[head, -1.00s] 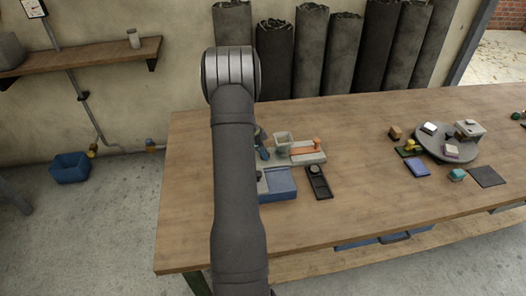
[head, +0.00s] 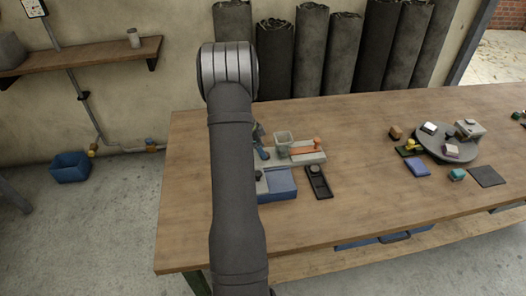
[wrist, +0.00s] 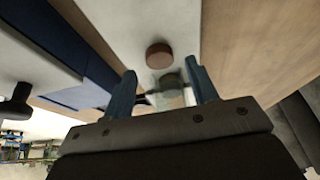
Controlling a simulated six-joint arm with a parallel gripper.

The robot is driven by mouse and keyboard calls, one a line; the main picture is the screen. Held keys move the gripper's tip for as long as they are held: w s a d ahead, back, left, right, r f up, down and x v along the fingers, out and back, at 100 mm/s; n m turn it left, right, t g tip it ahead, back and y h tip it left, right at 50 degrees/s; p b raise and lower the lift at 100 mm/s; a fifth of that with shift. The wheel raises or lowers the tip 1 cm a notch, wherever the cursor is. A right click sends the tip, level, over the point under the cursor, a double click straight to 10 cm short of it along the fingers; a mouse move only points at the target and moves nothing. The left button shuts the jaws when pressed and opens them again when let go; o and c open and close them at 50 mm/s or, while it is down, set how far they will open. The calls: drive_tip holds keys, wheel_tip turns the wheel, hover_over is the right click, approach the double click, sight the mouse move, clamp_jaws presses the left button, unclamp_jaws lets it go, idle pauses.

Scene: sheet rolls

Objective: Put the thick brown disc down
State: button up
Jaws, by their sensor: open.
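The thick brown disc (wrist: 158,55) lies flat on a pale grey surface in the wrist view. It is just beyond the tips of my gripper (wrist: 162,73), whose two blue fingers are spread apart with nothing held between them. The disc appears free of both fingers. In the head view my arm hides most of the gripper; one blue finger (head: 262,150) shows at the arm's right edge. I cannot make out the disc in the head view.
A clear cup (head: 283,140) stands by a grey base (head: 312,157) with an orange handle (head: 303,149). A blue-and-grey box (head: 277,189) and a black tray (head: 319,187) sit nearer. A round turntable (head: 430,146) bears small objects at right. The table's middle is clear.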

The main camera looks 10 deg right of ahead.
drive_tip(key=v, duration=1.4)
drive_tip(key=shift+w+a, duration=0.15)
drive_tip(key=shift+a, duration=0.05)
drive_tip(key=shift+o, duration=0.6)
drive_tip(key=shift+a+r, duration=0.15)
drive_tip(key=shift+r, duration=0.25)
drive_tip(key=shift+f, duration=0.1)
drive_tip(key=s+a+f+h, duration=0.1)
drive_tip(key=a+f+h, duration=0.6)
drive_tip(key=a, duration=0.1)
drive_tip(key=x, duration=1.1)
drive_tip(key=shift+d+f, duration=0.25)
drive_tip(key=shift+d, duration=0.05)
drive_tip(key=x, duration=0.5)
drive_tip(key=shift+w+f, duration=0.2)
drive_tip(key=shift+w, duration=0.1)
drive_tip(key=c, duration=1.1)
